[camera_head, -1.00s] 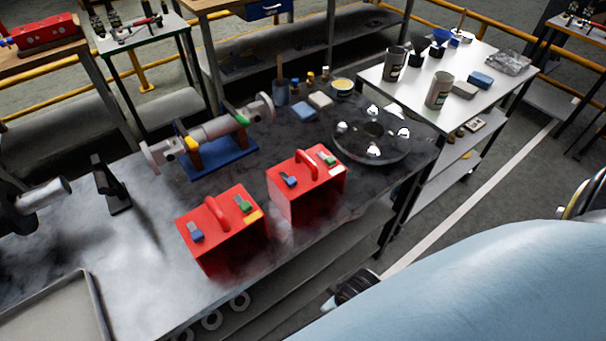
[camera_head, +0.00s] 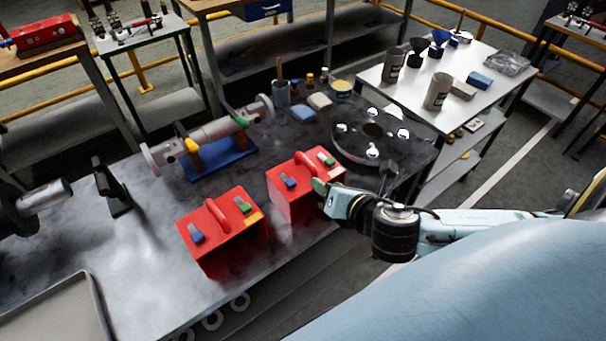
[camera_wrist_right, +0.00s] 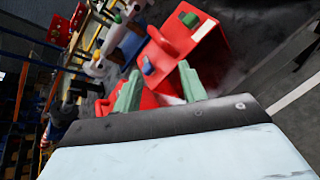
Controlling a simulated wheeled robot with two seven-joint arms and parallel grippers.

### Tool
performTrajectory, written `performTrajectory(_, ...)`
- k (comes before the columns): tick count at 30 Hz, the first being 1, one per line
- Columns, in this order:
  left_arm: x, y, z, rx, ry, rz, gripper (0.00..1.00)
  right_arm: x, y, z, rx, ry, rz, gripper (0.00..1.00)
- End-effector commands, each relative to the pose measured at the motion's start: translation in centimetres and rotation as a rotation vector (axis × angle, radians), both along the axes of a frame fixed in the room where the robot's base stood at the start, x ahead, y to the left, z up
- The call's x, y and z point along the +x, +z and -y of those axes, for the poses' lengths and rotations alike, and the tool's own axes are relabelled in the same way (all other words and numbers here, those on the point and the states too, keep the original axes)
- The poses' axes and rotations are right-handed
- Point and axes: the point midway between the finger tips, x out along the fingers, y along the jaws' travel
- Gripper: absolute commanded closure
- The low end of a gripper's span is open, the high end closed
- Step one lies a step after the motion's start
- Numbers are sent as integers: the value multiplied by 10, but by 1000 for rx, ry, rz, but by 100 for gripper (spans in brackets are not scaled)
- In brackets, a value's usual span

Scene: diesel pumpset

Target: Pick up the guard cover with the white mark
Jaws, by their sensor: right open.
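Two red guard covers with top handles stand on the dark bench. The right cover (camera_head: 292,207) has a blue and a green tab; its near right side is partly hidden by my right gripper. The left cover (camera_head: 222,243) carries a yellow-orange mark beside its green tab. In the right wrist view, a red cover (camera_wrist_right: 216,50) shows a whitish mark (camera_wrist_right: 207,29) near its green tab. My right gripper (camera_head: 320,194) is open at the right cover's near side; whether it touches is unclear. Its green fingers (camera_wrist_right: 158,86) are apart in the wrist view, below the handle. My left gripper is not in view.
Behind the covers, a shaft assembly rests on a blue base (camera_head: 228,160). A round dark plate with shiny knobs (camera_head: 372,134) lies right of them. A grey tray (camera_head: 92,290) sits at the front left, and a black bracket (camera_head: 112,190) stands left.

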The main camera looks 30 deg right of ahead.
Motion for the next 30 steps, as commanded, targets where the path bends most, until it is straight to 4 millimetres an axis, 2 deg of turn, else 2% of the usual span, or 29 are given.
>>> performTrajectory(1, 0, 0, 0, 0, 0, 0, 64, 5, 4, 7, -141, 96, 23, 58)
performTrajectory(3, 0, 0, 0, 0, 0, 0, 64, 8, 7, 12, -295, 202, 48, 58)
performTrajectory(6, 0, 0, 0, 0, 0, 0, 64, 10, 9, 16, -440, 302, 68, 58)
performTrajectory(9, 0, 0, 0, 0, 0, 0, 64, 14, 9, 19, -511, 346, 78, 58)
performTrajectory(21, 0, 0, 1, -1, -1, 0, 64, 76, -17, 16, -522, 352, 78, 58)
performTrajectory(30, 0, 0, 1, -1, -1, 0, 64, 97, -26, 15, -520, 352, 78, 58)
